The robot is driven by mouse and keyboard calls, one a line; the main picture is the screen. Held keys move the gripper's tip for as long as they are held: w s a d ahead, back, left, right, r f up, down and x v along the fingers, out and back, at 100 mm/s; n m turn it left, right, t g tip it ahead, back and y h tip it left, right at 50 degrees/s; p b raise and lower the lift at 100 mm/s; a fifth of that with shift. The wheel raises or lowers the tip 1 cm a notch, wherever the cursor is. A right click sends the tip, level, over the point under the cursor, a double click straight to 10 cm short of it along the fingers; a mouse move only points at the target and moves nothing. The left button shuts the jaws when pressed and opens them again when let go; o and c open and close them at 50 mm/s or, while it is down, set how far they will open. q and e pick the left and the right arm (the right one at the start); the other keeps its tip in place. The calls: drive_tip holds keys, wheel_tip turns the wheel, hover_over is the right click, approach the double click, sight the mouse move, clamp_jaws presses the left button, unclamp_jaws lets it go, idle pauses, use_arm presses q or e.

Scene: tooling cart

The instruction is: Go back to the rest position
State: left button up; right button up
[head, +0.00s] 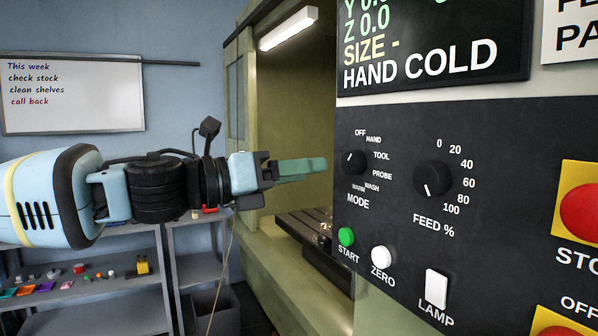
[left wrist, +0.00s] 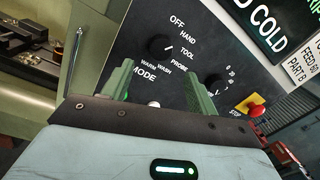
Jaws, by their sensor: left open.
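My left gripper (head: 300,168) reaches in from the left in the head view, with green fingers pointing right toward the control panel (head: 400,270). In the left wrist view its two fingers (left wrist: 160,85) stand apart with nothing between them, and the panel is behind them. I see no contact between the fingers and the panel. My right gripper is not in view.
The panel carries a green start button (head: 346,236), a white zero button (head: 382,257), a lamp switch (head: 436,288) and a red stop button (head: 582,205). The open machine bay (head: 290,100) is behind my gripper. Shelves (head: 90,293) with small parts stand at the left.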

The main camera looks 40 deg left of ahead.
use_arm(q)
drive_tip(key=w+a+f+n+g, duration=0.1)
drive_tip(key=w+f+n, duration=0.25)
drive_tip(key=f, duration=0.55)
drive_tip(key=w+f+n, duration=0.3)
drive_tip(key=f+n, duration=0.2)
drive_tip(key=f, duration=0.5)
wheel_tip(320, 180, down, 22)
drive_tip(key=s+d+n+y, duration=0.1)
drive_tip(key=s+n+y, duration=0.1)
drive_tip(key=n, duration=0.8)
drive_tip(key=s+d+f+n+g+y, duration=0.1)
drive_tip(key=s+d+f+n+g, duration=0.1)
drive_tip(key=s+f+n, duration=0.45)
drive_tip(key=s+d+f+n+g+y, duration=0.1)
drive_tip(key=s+d+f+n, duration=0.15)
drive_tip(key=f, duration=0.75)
drive_tip(key=s+d+f+n+g, duration=0.1)
drive_tip(key=s+d+f+n, duration=0.1)
drive_tip(key=s+f, duration=0.2)
drive_tip(key=s+d+f+n+g+y, duration=0.1)
drive_tip(key=s+d+f+n, duration=0.2)
drive_tip(key=s, duration=0.4)
drive_tip(key=s+d+f+n+g+y, duration=0.1)
drive_tip(key=s+d+f+n, duration=0.1)
drive_tip(key=s+f, duration=0.3)
drive_tip(key=shift+s+d+f+g, duration=0.3)
drive_tip(key=shift+s+d, duration=0.25)
drive_tip(key=shift+s, duration=0.3)
drive_tip(key=shift+n, duration=0.25)
